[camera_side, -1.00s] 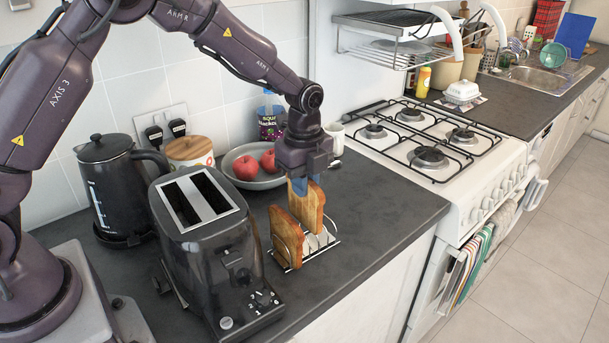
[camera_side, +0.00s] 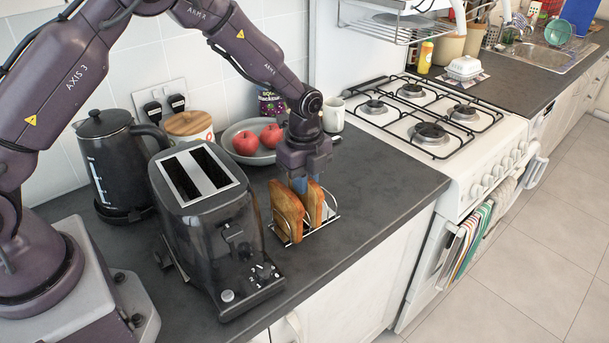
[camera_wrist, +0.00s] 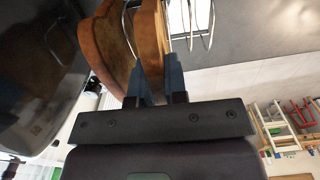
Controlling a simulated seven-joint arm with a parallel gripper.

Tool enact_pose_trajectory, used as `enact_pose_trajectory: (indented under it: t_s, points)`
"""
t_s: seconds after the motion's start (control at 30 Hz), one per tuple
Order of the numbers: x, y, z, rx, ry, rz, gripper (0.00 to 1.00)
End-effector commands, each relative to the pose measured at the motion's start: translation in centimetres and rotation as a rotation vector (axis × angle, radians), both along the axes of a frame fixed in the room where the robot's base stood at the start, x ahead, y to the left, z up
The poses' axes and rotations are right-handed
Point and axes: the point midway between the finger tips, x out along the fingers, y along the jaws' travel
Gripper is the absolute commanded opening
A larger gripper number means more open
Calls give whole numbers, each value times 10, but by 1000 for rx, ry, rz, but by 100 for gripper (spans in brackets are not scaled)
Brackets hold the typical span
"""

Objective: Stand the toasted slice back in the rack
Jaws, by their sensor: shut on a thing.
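The toast rack (camera_side: 327,223) is a wire frame on the counter to the right of the black toaster. One toasted slice (camera_side: 287,211) stands in the rack on the toaster side. A second slice (camera_side: 314,203) stands upright beside it, among the wires. My gripper (camera_side: 299,184) points down over the rack with its blue fingers shut on this second slice. In the wrist view the fingers (camera_wrist: 155,82) grip its edge (camera_wrist: 152,45), with the other slice (camera_wrist: 108,40) close by on the left. Whether the held slice rests on the rack's base is hidden.
The black toaster (camera_side: 215,230) stands close on the left with empty slots. A grey bowl with red apples (camera_side: 246,143) and a white mug (camera_side: 333,114) are behind. The counter (camera_side: 385,190) to the right is clear up to the white gas stove (camera_side: 440,165).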

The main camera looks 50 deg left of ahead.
Motion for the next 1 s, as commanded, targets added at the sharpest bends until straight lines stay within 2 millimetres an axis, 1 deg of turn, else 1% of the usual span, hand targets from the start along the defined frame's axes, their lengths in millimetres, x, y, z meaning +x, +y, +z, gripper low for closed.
enact_pose_trajectory:
  t_s: [0.23, 0.27, 0.3, 0.37, 0.4, 0.67, 0.77, 1.0]
  points:
    - [0, 0, 0, 0, 0, 0, 0]
    - [0, 0, 0, 0, 0, 0, 15]
    - [0, 0, 0, 0, 0, 0, 25]
    - [0, 0, 0, 0, 0, 0, 38]
    - [0, 0, 0, 0, 0, 0, 43]
    - [0, 0, 1, 0, 0, 0, 43]
    - [0, 0, 6, 0, -1, 0, 43]
    - [0, 0, 25, 0, -1, -1, 43]
